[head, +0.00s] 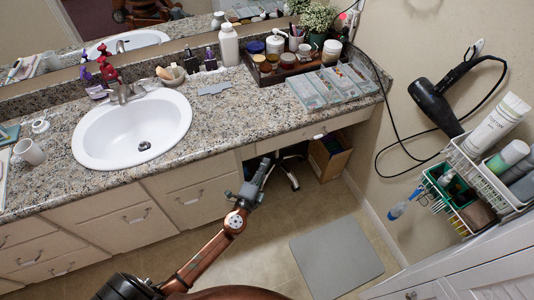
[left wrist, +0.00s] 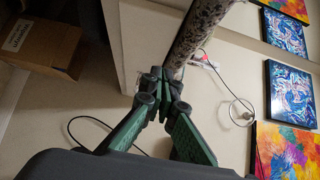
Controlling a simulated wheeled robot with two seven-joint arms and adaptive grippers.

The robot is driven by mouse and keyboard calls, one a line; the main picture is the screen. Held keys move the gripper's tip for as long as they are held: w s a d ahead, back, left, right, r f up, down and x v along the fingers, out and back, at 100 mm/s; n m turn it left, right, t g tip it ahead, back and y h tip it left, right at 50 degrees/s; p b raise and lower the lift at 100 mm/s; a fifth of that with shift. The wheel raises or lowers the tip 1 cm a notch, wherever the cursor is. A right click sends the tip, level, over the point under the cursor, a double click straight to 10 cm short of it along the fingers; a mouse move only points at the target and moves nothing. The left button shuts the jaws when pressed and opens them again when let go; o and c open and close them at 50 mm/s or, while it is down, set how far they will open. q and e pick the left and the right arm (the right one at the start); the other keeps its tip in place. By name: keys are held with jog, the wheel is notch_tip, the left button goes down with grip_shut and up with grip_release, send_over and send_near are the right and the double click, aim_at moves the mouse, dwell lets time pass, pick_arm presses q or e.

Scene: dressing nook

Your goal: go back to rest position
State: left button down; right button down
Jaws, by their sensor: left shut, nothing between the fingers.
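My left gripper (head: 266,163) is shut and empty. It hangs in front of the counter's drawer fronts, by the open knee space, with my copper-coloured arm reaching up from the bottom of the head view. In the left wrist view the gripper's dark fingers with green sides (left wrist: 162,77) come together at the tips with nothing between them. The granite counter edge (left wrist: 200,28) shows just beyond the tips in that view; I cannot tell the exact gap. My right gripper is in neither view.
The granite counter (head: 225,120) holds a white sink (head: 105,135), a tray (head: 290,68) of jars and several flat boxes. A cardboard box (head: 328,158) stands under the counter. A grey mat (head: 337,265) lies on open floor. A hair dryer (head: 440,100) and white rack (head: 485,175) are at right.

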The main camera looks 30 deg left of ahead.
pick_arm(q)
jog(key=s, duration=0.2)
jog(key=s+d, duration=0.1)
jog(key=s, duration=0.1)
jog(key=shift+s, duration=0.35)
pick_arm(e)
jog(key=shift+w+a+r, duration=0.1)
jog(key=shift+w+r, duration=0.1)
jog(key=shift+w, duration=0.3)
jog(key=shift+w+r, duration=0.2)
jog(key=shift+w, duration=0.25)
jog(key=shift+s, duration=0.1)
